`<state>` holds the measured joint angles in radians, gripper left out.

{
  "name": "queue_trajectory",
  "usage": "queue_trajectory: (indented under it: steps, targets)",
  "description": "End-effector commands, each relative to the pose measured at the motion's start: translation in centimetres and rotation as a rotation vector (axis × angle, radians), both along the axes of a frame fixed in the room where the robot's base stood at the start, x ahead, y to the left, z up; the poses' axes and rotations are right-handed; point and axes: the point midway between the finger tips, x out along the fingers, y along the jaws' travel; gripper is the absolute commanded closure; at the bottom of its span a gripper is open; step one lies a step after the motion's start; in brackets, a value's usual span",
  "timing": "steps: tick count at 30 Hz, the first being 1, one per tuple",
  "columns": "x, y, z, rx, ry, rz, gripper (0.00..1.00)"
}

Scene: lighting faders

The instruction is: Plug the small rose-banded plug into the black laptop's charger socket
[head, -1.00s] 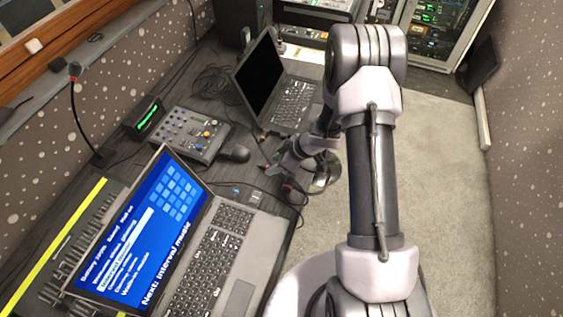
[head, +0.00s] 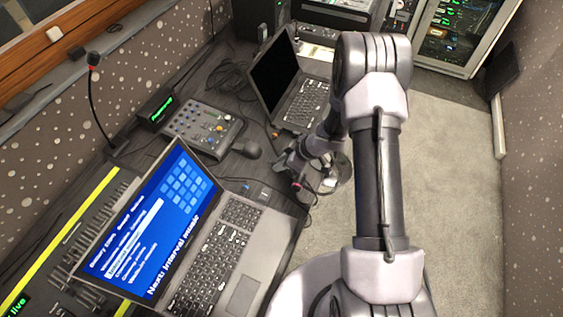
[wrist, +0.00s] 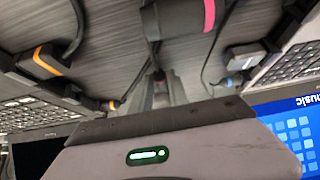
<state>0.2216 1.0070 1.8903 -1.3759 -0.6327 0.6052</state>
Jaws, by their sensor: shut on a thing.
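The black laptop (head: 301,104) stands open with a dark screen at the far end of the desk in the head view. Its keyboard (wrist: 22,112) shows at the left of the wrist view. I cannot make out its charger socket. My gripper (wrist: 160,88) is shut on a small dark plug with a reddish mark (wrist: 158,75), which looks like the small rose-banded plug; its cable runs up the picture. In the head view my gripper (head: 291,160) is near the desk's edge, just short of the black laptop. A thicker pink-banded plug (wrist: 180,18) lies beyond the fingers.
A grey laptop with a blue screen (head: 150,230) stands nearer. An orange-banded plug (wrist: 46,60), a small orange-banded plug (wrist: 114,105) and a blue-banded plug (wrist: 230,81) lie around with cables. A mixer (head: 205,127) stands left of my gripper. Carpet (head: 450,180) is clear at right.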

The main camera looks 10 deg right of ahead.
Motion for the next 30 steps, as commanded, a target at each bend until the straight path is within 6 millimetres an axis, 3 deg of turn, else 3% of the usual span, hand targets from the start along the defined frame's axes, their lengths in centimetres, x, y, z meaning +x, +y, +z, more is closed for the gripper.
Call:
queue_trajectory:
  steps: [14,27,30]
  targets:
    - [0.0,0.0,5.0,0.0,0.0,0.001,1.0]
    - [0.0,0.0,4.9,0.0,0.0,-0.001,1.0]
    - [0.3,-0.7,5.9,-0.001,-0.003,-0.051,1.0]
